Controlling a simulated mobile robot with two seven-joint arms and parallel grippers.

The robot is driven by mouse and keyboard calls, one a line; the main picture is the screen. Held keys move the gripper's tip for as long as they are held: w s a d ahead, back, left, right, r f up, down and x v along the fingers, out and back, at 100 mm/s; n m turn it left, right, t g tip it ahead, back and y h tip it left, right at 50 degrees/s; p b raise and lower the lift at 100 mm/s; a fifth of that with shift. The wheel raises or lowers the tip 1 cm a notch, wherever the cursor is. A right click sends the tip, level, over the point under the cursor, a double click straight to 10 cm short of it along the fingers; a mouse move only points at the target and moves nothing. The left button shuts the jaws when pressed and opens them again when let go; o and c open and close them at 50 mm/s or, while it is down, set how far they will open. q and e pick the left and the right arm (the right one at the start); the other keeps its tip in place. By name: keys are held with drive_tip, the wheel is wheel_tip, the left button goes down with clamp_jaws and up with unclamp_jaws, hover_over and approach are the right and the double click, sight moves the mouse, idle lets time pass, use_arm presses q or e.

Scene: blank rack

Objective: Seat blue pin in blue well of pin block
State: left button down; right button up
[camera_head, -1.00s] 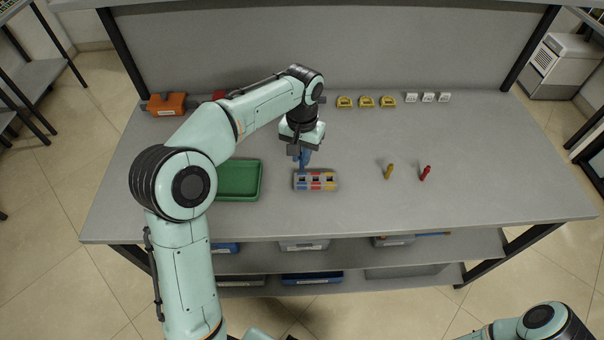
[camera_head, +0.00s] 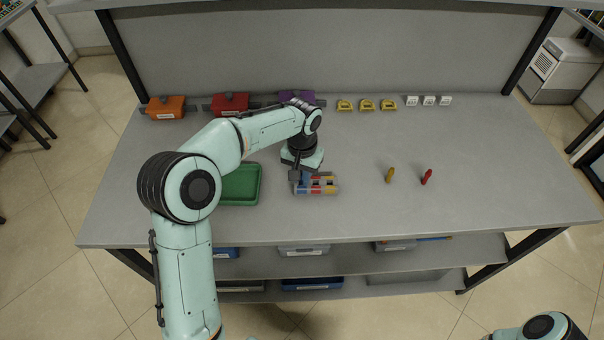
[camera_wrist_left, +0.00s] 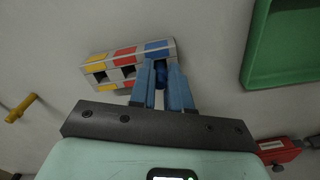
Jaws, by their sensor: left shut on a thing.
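The pin block (camera_head: 329,190), grey with blue, red and yellow bands, lies on the table. It also shows in the left wrist view (camera_wrist_left: 113,59). Its red and yellow wells are open and empty; the blue end (camera_wrist_left: 157,45) has its well hidden by my fingers and the pin. My left gripper (camera_head: 297,180) is low over the block's blue end, shut on the blue pin (camera_wrist_left: 160,73), which shows only partly between the fingers. The pin is at the blue well, but I cannot tell how deep it sits. My right gripper is out of view.
A green tray (camera_head: 240,203) is left of the block. A yellow pin (camera_head: 390,175) and a red pin (camera_head: 427,177) stand to the right. Orange (camera_head: 166,107), red (camera_head: 230,104) and purple (camera_head: 297,97) boxes line the back. The front table strip is clear.

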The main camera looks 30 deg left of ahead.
use_arm(q)
drive_tip(key=c, duration=1.1)
unclamp_jaws()
wheel_tip(320, 180, up, 12)
drive_tip(key=shift+d+r+p, duration=0.1)
drive_tip(key=shift+r+p, duration=0.05)
drive_tip(key=shift+p, duration=0.95)
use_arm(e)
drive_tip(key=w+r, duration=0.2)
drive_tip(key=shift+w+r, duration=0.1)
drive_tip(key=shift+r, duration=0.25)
